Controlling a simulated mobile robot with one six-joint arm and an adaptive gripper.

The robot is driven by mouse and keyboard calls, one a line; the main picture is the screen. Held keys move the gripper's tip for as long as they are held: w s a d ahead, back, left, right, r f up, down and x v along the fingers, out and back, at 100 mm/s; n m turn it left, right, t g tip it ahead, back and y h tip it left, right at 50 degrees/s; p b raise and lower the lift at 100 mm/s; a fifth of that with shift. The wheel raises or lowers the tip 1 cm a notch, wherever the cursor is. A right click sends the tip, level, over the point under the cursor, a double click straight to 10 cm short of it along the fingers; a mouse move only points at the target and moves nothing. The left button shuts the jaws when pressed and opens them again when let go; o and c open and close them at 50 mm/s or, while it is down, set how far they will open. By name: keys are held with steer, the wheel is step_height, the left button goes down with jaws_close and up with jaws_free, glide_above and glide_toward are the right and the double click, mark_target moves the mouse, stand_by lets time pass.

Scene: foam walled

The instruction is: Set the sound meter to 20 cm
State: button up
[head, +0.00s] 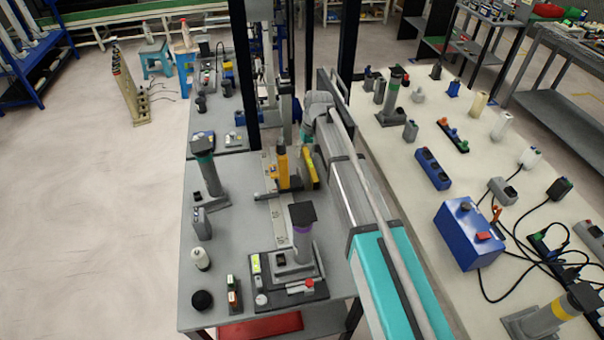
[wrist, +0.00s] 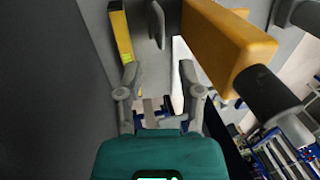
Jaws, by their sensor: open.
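The likely sound meter is an upright yellow-orange body (head: 283,167) with a dark top, standing by a pale strip (head: 278,215) on the grey bench. In the wrist view its large orange body (wrist: 228,45) and dark grey cylindrical end (wrist: 268,97) are right of the fingers. My gripper (wrist: 160,75) is open, its two fingers apart with nothing seen held. In the head view my teal gripper body (head: 305,131) is just behind and right of the meter; its fingertips are unclear. Any marks on the strip are too small to read.
A yellow slab (head: 308,169) stands right of the meter, close to my gripper; a yellow piece shows at upper left in the wrist view (wrist: 121,38). A purple-banded post (head: 302,228) stands at the front and a green-banded post (head: 207,165) at left.

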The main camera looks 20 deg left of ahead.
steer(key=shift+s+a+f+b, duration=0.15)
steer(key=shift+a+f+b, duration=0.05)
steer(key=shift+f+b, duration=1)
steer(key=shift+s+a+f+b, duration=0.1)
steer(key=shift+a+f+b, duration=0.15)
steer(key=shift+f+b, duration=1)
steer(key=shift+s+a+f+b, duration=0.2)
steer(key=shift+f+b, duration=0.8)
steer(key=shift+f, duration=0.35)
jaws_close()
